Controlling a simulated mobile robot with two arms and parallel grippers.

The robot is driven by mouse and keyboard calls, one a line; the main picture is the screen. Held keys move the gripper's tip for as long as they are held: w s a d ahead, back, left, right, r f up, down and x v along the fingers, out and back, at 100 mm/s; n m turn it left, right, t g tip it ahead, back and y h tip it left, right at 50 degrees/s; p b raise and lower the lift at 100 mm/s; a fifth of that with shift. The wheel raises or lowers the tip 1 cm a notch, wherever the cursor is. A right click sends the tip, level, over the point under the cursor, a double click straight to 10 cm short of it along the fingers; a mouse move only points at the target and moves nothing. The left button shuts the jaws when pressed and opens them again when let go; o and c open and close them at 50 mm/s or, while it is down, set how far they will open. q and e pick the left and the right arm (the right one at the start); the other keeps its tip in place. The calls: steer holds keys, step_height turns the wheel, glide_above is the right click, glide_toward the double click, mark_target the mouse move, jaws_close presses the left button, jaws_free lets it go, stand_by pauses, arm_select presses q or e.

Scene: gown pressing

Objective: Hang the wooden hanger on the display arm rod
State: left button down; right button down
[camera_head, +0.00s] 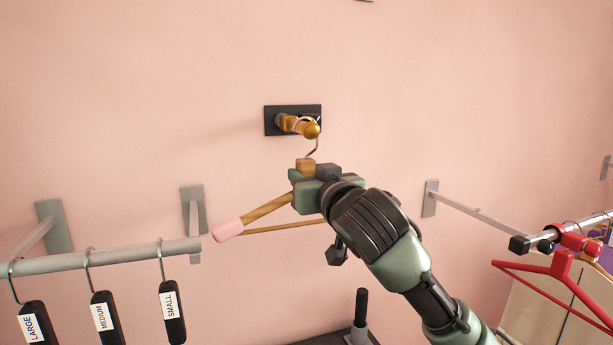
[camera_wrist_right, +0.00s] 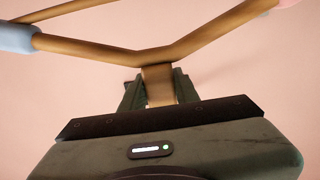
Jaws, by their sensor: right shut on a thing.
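The wooden hanger (camera_head: 268,208) has a pink tip at its left end and a metal hook on top. My right gripper (camera_head: 308,175) is shut on the hanger's wooden neck, just below the hook. In the right wrist view, the hanger (camera_wrist_right: 110,50) shows a blue tip and part of a pink tip, with its neck between the fingers (camera_wrist_right: 148,90). The brass display arm rod (camera_head: 300,125) sticks out from a black wall plate. The hook loops at the rod behind its round end knob; whether it rests on the rod I cannot tell. My left gripper is not in view.
A grey rail (camera_head: 110,257) at lower left carries black size tags (camera_head: 172,312). At right, another rail (camera_head: 575,228) holds a red hanger (camera_head: 560,268). A black upright handle (camera_head: 361,307) stands at the bottom. The wall around the rod is clear.

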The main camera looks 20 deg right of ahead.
steer(key=shift+f, duration=0.2)
steer(key=c, duration=1)
jaws_free()
steer(key=shift+o, duration=0.2)
steer(key=s, duration=0.3)
